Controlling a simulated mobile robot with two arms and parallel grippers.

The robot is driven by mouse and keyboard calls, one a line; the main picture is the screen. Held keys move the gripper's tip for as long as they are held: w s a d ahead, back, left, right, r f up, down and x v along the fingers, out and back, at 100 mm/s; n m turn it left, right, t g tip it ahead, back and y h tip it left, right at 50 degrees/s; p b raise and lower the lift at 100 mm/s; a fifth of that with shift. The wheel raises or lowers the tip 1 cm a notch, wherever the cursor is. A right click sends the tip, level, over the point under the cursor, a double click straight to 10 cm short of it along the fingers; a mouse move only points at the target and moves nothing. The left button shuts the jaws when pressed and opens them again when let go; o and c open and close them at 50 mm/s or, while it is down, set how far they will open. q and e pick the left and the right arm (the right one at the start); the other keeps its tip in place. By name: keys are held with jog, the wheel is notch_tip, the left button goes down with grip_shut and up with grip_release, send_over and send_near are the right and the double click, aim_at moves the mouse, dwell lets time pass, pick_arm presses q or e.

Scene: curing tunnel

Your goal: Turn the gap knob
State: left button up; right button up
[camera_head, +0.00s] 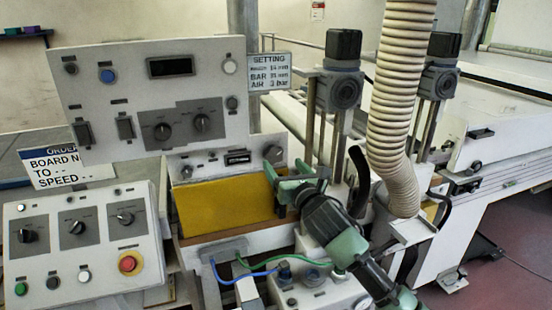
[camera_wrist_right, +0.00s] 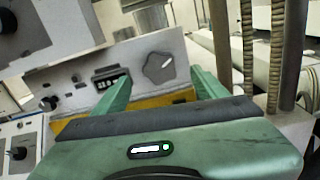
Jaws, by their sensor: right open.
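A grey lobed knob (camera_head: 273,153) sits at the right end of a low panel strip, beside a small counter (camera_head: 237,158). No label is readable on it; I take it as the gap knob. In the right wrist view the knob (camera_wrist_right: 159,66) carries a white pointer mark and lies just beyond the fingers. My right gripper (camera_head: 286,173) is open, its green fingers just in front of and below the knob. In the right wrist view the gripper (camera_wrist_right: 160,80) has one finger on each side of the knob, seemingly apart from it. My left gripper is out of view.
A yellow panel (camera_head: 225,206) lies under the strip. The upper control box (camera_head: 155,85) overhangs it. A ribbed hose (camera_head: 396,110) and posts stand at the right. A button console (camera_head: 85,240) is at lower left; blue and green tubes run below.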

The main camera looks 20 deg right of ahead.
aim_at(275, 155)
jog(key=w+p, duration=0.1)
jog(key=w, duration=0.4)
jog(key=shift+w+a, duration=0.1)
jog(key=shift+a, duration=0.1)
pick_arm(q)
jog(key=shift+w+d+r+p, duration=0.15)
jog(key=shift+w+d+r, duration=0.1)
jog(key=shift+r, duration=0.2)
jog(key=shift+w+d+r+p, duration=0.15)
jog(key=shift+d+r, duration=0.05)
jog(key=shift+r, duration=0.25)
pick_arm(e)
jog(key=shift+w, duration=0.75)
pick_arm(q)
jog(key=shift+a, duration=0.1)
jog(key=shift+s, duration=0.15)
pick_arm(e)
jog(key=c, duration=1.4)
